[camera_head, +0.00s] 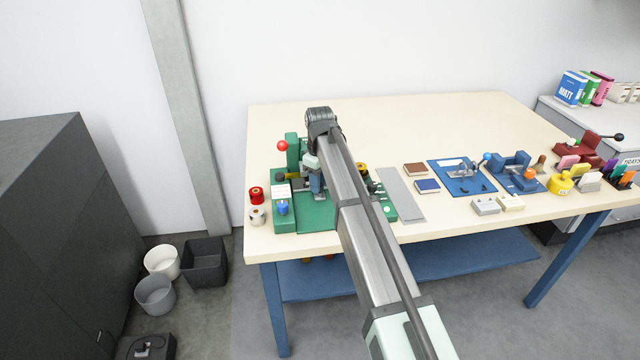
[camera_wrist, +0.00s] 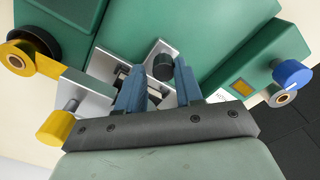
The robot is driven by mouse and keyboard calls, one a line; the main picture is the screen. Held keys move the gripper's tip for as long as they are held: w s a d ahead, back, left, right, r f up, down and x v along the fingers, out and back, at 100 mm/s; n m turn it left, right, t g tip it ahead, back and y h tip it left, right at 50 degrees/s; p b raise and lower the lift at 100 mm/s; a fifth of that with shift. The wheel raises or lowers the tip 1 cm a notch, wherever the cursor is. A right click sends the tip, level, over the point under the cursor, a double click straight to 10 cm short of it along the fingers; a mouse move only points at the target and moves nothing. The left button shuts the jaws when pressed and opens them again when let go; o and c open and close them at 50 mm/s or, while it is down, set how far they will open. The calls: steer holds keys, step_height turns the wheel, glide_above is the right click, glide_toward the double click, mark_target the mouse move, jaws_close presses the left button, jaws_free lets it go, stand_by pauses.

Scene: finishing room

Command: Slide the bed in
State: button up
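The green press (camera_head: 291,152) stands at the left end of the table, with a red ball on its lever. My gripper (camera_head: 317,190) is down over it, and my arm hides much of its middle. In the wrist view my gripper's two blue fingers (camera_wrist: 158,78) are apart, over the press's metal bed parts (camera_wrist: 90,90). A dark round knob (camera_wrist: 163,66) shows between the fingertips; whether they touch it I cannot tell. A yellow knob (camera_wrist: 55,130) is left of the fingers. The bed's exact position is partly hidden.
Red (camera_head: 257,195) and white (camera_head: 257,216) rolls stand at the table's left edge. A grey strip (camera_head: 402,195) and a blue mat (camera_head: 447,183) lie right. The table's back is clear.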

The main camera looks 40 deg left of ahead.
steer(key=shift+o, duration=1.4)
steer(key=shift+s+d, duration=0.1)
step_height(320, 180, up, 14)
steer(key=shift+f, duration=0.1)
